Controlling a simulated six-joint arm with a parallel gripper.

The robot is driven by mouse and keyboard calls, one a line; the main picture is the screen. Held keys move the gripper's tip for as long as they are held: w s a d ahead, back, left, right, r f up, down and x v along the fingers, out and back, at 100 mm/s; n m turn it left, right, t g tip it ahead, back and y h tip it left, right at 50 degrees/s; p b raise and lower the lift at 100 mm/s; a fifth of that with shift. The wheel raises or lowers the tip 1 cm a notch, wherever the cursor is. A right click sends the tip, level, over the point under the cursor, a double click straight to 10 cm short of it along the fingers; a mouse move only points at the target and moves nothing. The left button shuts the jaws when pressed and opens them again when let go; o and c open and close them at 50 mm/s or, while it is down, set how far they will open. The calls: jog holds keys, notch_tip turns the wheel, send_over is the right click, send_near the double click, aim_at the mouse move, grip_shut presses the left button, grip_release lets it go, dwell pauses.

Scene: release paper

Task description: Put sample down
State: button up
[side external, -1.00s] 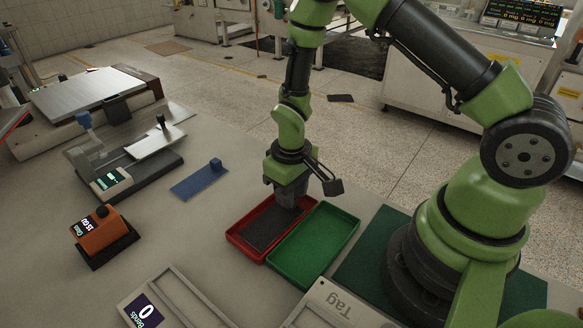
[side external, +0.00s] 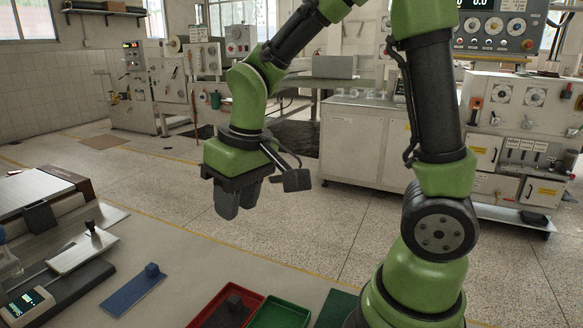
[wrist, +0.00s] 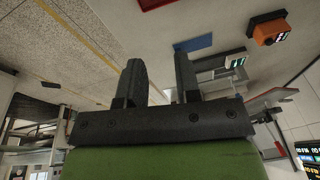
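The sample seems to be a dark grey plate (side external: 224,318) with a small dark knob on top, lying flat in the red tray (side external: 250,296). The lower frame edge cuts off part of it. My gripper (side external: 238,205) is well above and apart from it, over the back of the table. In the wrist view my gripper (wrist: 158,78) shows two fingers spread, with an empty gap between them. The wrist view shows only an edge of the red tray (wrist: 155,3), and the sample is out of sight there.
A green tray (side external: 285,313) stands right of the red one. A blue plate with a knob (side external: 133,290) lies to the left. A metal-topped device (side external: 65,270) with a lit display is farther left. An orange device (wrist: 268,29) shows in the wrist view. The air around my gripper is clear.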

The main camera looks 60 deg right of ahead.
jog(key=s+a+r+m+t+y, duration=0.1)
jog(key=s+r+m+t, duration=0.1)
jog(key=s+r+t, duration=0.3)
jog(key=s+r, duration=0.4)
jog(key=s, duration=0.2)
jog(key=shift+s+r, duration=0.15)
jog(key=shift+s, duration=0.1)
jog(key=shift+a, duration=0.1)
dwell(0.5)
